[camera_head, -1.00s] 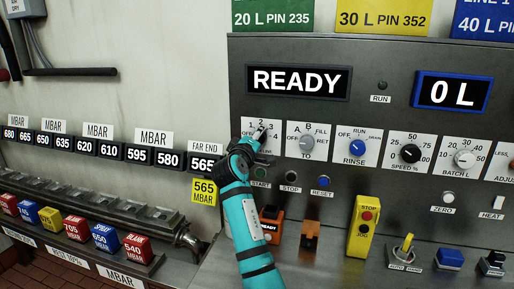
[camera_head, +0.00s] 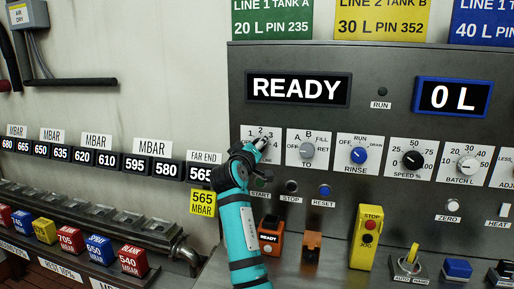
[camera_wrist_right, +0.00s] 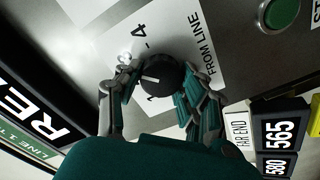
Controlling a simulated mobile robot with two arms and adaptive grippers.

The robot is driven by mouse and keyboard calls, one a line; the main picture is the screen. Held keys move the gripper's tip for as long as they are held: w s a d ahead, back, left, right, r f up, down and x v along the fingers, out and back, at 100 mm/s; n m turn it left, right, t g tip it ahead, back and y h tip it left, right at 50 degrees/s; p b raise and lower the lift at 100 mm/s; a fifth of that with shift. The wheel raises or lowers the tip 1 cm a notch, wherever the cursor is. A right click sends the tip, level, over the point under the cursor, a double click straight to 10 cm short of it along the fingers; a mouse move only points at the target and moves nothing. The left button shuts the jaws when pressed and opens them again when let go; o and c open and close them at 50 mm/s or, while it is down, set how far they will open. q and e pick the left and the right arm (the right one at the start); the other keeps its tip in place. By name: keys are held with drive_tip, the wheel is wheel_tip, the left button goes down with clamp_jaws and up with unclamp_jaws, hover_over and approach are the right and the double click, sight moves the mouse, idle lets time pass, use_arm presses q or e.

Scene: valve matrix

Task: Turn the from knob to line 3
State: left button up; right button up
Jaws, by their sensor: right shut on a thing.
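The from knob (camera_wrist_right: 155,78) is a dark round knob with a white pointer line, on a white plate marked FROM LINE (camera_wrist_right: 190,62) in the right wrist view. The pointer line faces roughly left there, toward the side where some digits are hidden by a finger; I cannot tell which digit it meets. The digits 4 and 1 are readable. My right gripper (camera_wrist_right: 152,98) is shut on the knob, one finger on each side. In the head view my right gripper (camera_head: 259,147) covers the knob on its plate (camera_head: 274,131). My left gripper is not in view.
The TO knob (camera_head: 307,150) and rinse knob (camera_head: 359,155) sit to the right. The green start button (camera_head: 259,182) is just below the gripper. The display (camera_head: 300,88) reads READY. A yellow stop box (camera_head: 367,237) stands lower right.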

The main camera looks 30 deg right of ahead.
drive_tip(key=o, duration=1.2)
drive_tip(key=v, duration=1.2)
